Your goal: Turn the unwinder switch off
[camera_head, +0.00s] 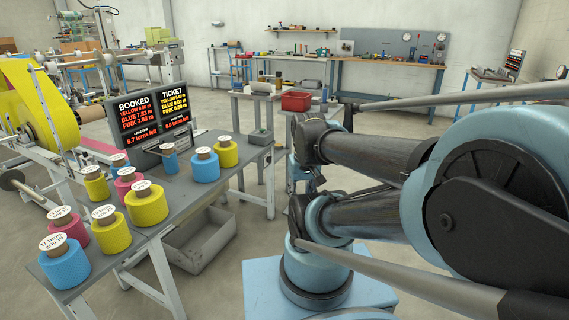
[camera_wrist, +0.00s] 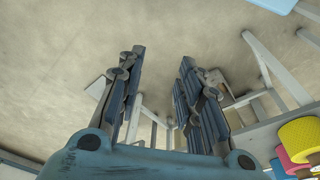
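The unwinding machine (camera_head: 40,100) stands at the left in the head view, with a wide yellow web running over its rollers. I cannot make out its switch for sure. A small grey box (camera_head: 260,137) sits at the right end of the grey table; I cannot tell whether it bears a switch. My gripper (camera_wrist: 162,57) shows in the wrist view with its two fingers apart and nothing between them. It hangs over bare floor, with table legs beyond. In the head view I cannot make out my gripper among my arm links.
The grey table (camera_head: 190,190) carries several yellow, pink and blue spools (camera_head: 143,203) and a black display (camera_head: 152,117). A grey bin (camera_head: 200,240) lies beneath it. A red bin (camera_head: 296,101) stands on a farther bench. Open floor lies between table and my base.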

